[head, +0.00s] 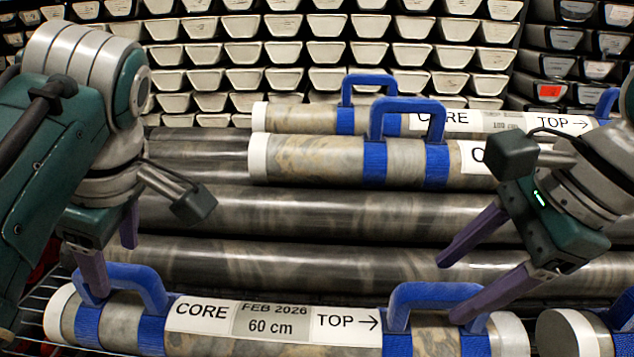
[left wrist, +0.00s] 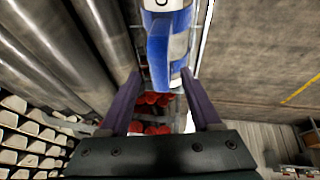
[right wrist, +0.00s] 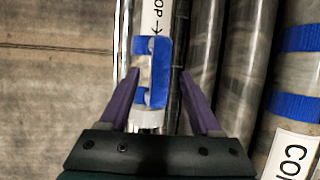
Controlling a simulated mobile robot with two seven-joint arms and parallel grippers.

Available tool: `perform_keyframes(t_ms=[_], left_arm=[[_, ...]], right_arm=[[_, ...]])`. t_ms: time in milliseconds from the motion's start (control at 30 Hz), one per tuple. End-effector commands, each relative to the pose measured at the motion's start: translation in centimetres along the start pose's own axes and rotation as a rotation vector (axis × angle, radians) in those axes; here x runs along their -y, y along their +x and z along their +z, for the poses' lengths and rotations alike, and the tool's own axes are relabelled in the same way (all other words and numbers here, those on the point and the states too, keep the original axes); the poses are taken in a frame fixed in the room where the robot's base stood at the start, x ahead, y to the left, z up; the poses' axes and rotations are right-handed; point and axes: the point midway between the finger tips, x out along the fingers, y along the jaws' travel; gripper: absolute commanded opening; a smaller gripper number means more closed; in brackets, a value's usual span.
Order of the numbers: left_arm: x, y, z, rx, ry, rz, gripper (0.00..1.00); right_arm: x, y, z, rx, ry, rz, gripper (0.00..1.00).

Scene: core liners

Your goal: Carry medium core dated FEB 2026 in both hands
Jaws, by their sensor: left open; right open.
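The FEB 2026 core (head: 270,345) is a grey stone cylinder with white end caps, lying at the front. Its label reads 60 cm, with TOP pointing right. It has a blue left handle (head: 140,280) and a blue right handle (head: 430,292). My left gripper (head: 112,258) is open at the left handle, which shows between its fingers in the left wrist view (left wrist: 160,55). My right gripper (head: 447,290) is open at the right handle, seen between its fingers in the right wrist view (right wrist: 153,75). I cannot tell how deep the fingers reach beside the handles.
Two other handled cores, a nearer one (head: 320,160) and a farther one (head: 290,117), lie behind. Long bare dark cores (head: 300,210) lie between. Another core's end (head: 565,333) sits close at the front right. Stacked trays (head: 345,52) fill the back.

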Motion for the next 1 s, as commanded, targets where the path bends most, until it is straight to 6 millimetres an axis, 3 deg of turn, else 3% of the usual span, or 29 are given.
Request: perform_keyframes(t_ms=[100,300,667,1000], left_arm=[[0.1,2.0,-0.1,-0.002,0.001,-0.003,0.64],[0.0,4.0,0.0,-0.001,0.001,-0.001,0.64],[0.0,4.5,0.0,0.000,-0.001,0.001,0.64],[0.0,4.5,0.0,0.000,-0.001,0.001,0.28]], right_arm=[[0.0,2.0,0.1,0.001,0.001,0.002,0.64],[0.1,4.0,0.0,0.000,0.001,0.000,0.64],[0.1,4.5,0.0,0.000,-0.001,-0.002,0.64],[0.1,4.5,0.0,0.000,0.000,-0.001,0.28]])
